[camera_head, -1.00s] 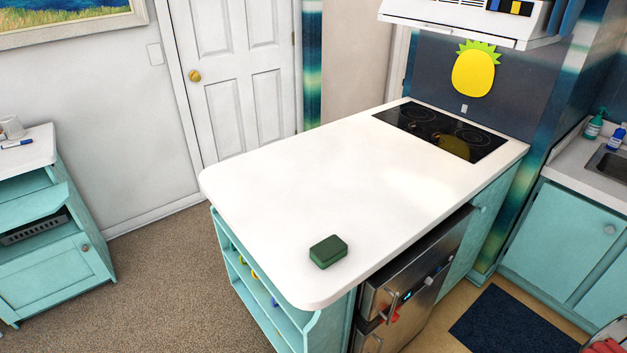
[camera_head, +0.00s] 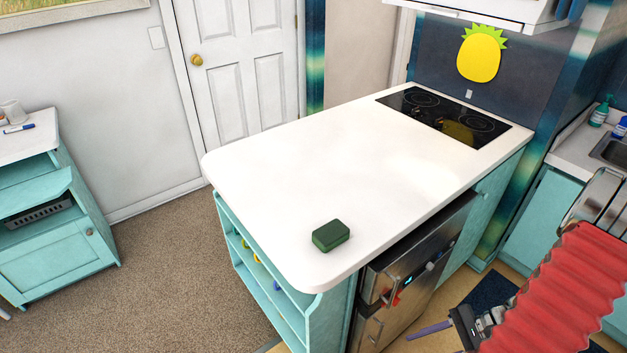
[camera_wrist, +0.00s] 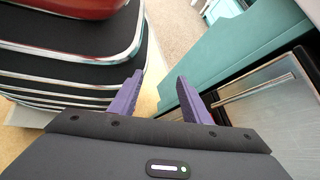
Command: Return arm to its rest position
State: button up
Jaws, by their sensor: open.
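My gripper (camera_head: 432,329) shows at the lower right of the head view, low in front of the steel under-counter appliance (camera_head: 415,270). The red ribbed sleeve of my arm reaches in from the right edge. In the wrist view my gripper (camera_wrist: 160,77) has its two purple fingers spread apart, with nothing between them. A dark green block (camera_head: 331,235) lies on the white countertop (camera_head: 270,160), well apart from my gripper.
The teal island side and steel appliance (camera_wrist: 262,85) stand close at the right of the wrist view. Black, chrome-edged tiers fill its left; I cannot tell whether they are mine. A black cooktop (camera_head: 455,115) is set in the counter. A dark mat (camera_head: 490,290) lies on the floor.

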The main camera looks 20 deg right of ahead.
jog(key=w+a+r+n+h, duration=0.2)
jog(key=a+r+n+h, duration=0.2)
jog(key=r, duration=0.5)
jog(key=w+a+r+n+g+h, duration=0.1)
jog(key=w+a+r+n+h, duration=0.3)
jog(key=r, duration=0.5)
jog(key=w+a+r+n+h, duration=0.1)
jog(key=a+r+n+h, duration=0.3)
jog(key=r, duration=0.5)
jog(key=a+r+n+t+y, duration=0.1)
jog(key=a+r+n+t, duration=0.2)
jog(key=a+r+n, duration=0.2)
jog(key=a+r, duration=0.3)
jog(key=a, duration=0.2)
jog(key=shift+s+t+y, duration=0.15)
jog(key=shift+t+y, duration=0.15)
jog(key=shift+f, duration=0.1)
